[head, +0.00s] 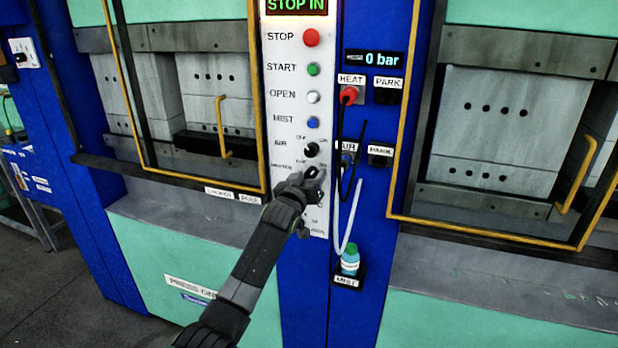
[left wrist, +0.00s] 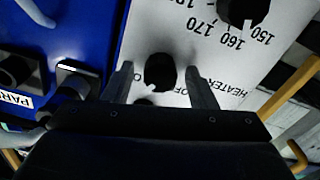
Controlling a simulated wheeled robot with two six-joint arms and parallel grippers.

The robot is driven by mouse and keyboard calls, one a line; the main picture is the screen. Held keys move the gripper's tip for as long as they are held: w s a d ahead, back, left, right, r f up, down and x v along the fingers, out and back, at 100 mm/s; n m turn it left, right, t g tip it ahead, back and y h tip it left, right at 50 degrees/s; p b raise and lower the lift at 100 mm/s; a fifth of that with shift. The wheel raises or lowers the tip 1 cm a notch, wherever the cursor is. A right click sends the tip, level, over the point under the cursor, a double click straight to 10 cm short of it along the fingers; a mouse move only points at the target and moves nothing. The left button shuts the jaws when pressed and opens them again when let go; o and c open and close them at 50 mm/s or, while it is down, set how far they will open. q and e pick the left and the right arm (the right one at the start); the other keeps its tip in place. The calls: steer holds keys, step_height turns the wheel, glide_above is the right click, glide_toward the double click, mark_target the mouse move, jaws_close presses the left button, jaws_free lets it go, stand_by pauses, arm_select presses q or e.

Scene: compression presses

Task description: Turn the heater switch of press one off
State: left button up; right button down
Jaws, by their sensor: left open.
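The heater switch (left wrist: 161,70) is a small black knob on the white control panel (head: 291,110), beside the printed word HEATERS. Its white mark points down and slightly left in the left wrist view. My left gripper (left wrist: 160,78) is open, with one finger on each side of the knob; I cannot tell whether they touch it. In the head view my left gripper (head: 307,188) is at the lower part of the panel and hides the heater switch. My right gripper is not in view.
A larger temperature dial (left wrist: 243,8) sits close by on the panel. The black air knob (head: 311,149) and coloured buttons are above my gripper. Hoses and a red HEAT plug (head: 348,94) are at the right. A yellow-framed guard (head: 262,120) stands left of the panel.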

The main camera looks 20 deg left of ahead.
arm_select(q)
steer(key=c, duration=1)
steer(key=shift+n, duration=0.4)
steer(key=shift+f+n+b, duration=0.1)
steer(key=shift+n+b, duration=0.3)
steer(key=shift+n, duration=0.6)
steer(key=n, duration=0.3)
steer(key=shift+n+b, duration=0.3)
steer(key=shift+b, duration=0.05)
steer(key=n, duration=0.5)
steer(key=shift+b, duration=0.4)
steer(key=shift+n, duration=0.4)
